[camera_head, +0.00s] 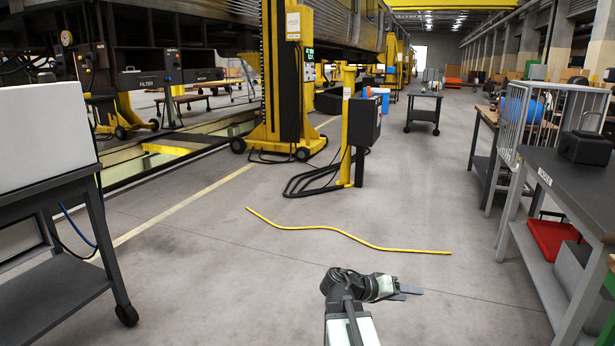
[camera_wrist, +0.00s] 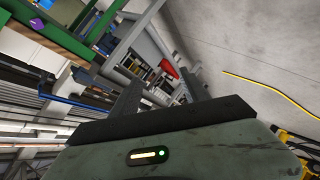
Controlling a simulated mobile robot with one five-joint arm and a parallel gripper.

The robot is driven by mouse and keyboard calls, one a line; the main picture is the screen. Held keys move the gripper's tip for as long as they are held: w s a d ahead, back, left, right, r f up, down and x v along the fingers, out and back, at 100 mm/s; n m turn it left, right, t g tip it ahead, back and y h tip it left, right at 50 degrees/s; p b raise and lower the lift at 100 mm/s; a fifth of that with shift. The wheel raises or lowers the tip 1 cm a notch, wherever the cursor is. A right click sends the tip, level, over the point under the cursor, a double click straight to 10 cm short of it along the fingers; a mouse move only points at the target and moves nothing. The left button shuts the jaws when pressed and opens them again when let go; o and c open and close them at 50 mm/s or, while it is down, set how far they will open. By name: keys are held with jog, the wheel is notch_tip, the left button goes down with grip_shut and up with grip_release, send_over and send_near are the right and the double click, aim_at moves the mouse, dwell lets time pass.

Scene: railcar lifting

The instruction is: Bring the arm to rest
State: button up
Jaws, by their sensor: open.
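My arm rises from the bottom middle of the head view and bends to the right. My gripper (camera_head: 411,290) points to the right over bare floor, and its fingers show edge-on there. In the wrist view the two dark fingers of my gripper (camera_wrist: 160,93) stand apart with nothing between them. The wrist view is tilted, with the floor at the upper right and the workbench side at the left.
A yellow cable (camera_head: 345,235) lies on the floor ahead; it also shows in the wrist view (camera_wrist: 272,90). A grey workbench (camera_head: 573,195) stands at right, a dark cart (camera_head: 60,193) at left. A yellow lifting column (camera_head: 282,135) and control post (camera_head: 347,165) stand ahead.

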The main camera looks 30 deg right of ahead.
jog(key=w+a+f+n+t+y, duration=0.1)
jog(key=w+a+f+y, duration=0.15)
jog(key=a, duration=0.45)
jog(key=w+a+f+n+t+y, duration=0.1)
jog(key=w+a+f+n, duration=0.15)
jog(key=a, duration=0.45)
jog(key=w+a+f+t+y, duration=0.1)
jog(key=w+a+f+y, duration=0.15)
jog(key=a, duration=0.35)
jog(key=s+a+f+n+y, duration=0.1)
jog(key=a+f+n+y, duration=0.15)
jog(key=a, duration=0.75)
jog(key=s+a+f+n+y, duration=0.15)
jog(key=a+f+y, duration=0.25)
jog(key=a, duration=0.6)
notch_tip(320, 180, up, 38)
jog(key=a+n+g+p, duration=0.1)
jog(key=p, duration=3.7)
jog(key=shift+w+a+r+y+p, duration=0.15)
jog(key=shift+w+r+y+p, duration=0.1)
jog(key=shift+y+p, duration=0.15)
jog(key=shift+n, duration=0.25)
